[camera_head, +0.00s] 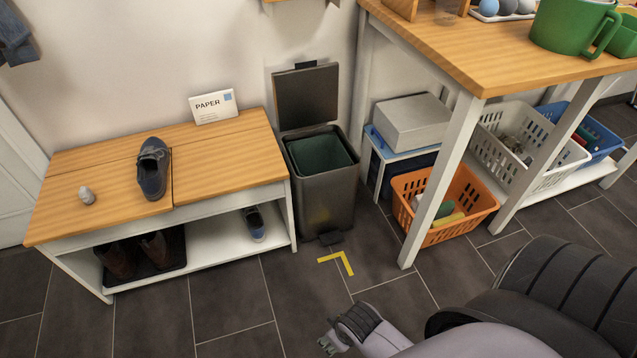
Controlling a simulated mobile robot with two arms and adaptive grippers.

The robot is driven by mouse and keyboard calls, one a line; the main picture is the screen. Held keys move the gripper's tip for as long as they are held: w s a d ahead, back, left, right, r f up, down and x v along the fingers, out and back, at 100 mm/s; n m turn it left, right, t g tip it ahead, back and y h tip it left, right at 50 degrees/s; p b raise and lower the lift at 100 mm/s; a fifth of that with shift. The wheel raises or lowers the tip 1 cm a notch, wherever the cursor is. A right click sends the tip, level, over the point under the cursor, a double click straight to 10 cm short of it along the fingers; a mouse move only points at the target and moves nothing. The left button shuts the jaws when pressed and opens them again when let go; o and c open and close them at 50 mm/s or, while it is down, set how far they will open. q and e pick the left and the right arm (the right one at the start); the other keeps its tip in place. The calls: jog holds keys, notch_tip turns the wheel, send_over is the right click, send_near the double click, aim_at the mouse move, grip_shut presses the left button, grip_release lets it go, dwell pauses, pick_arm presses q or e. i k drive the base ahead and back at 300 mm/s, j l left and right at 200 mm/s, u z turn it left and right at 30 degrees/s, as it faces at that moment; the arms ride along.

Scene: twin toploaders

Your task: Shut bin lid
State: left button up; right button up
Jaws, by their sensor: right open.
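A dark grey pedal bin (328,200) stands against the wall, between the wooden bench and the table. Its lid (307,96) is open and stands upright at the back, near the wall. A green liner or inner bucket shows inside the bin. A pedal (331,238) sits at the foot of the bin's front. My right gripper (328,343) is low at the bottom edge of the picture, in front of the bin and well apart from it. It is open and empty. My left gripper is not in view.
A bench (220,155) with a shoe (153,170) and a PAPER sign (213,106) stands left of the bin. An orange basket (470,205) and the table leg (440,180) are close on the right. A yellow corner mark (346,262) lies on the clear floor before the bin.

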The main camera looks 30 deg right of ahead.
aim_at(305, 94)
jog(key=i+j+z, duration=0.1)
jog(key=z, duration=0.3)
jog(key=i+j+z, duration=0.1)
jog(key=z, duration=0.3)
jog(key=j+z, duration=0.25)
jog(key=z, duration=0.15)
jog(key=j+z, duration=0.15)
jog(key=z, duration=0.25)
jog(key=i+j, duration=0.05)
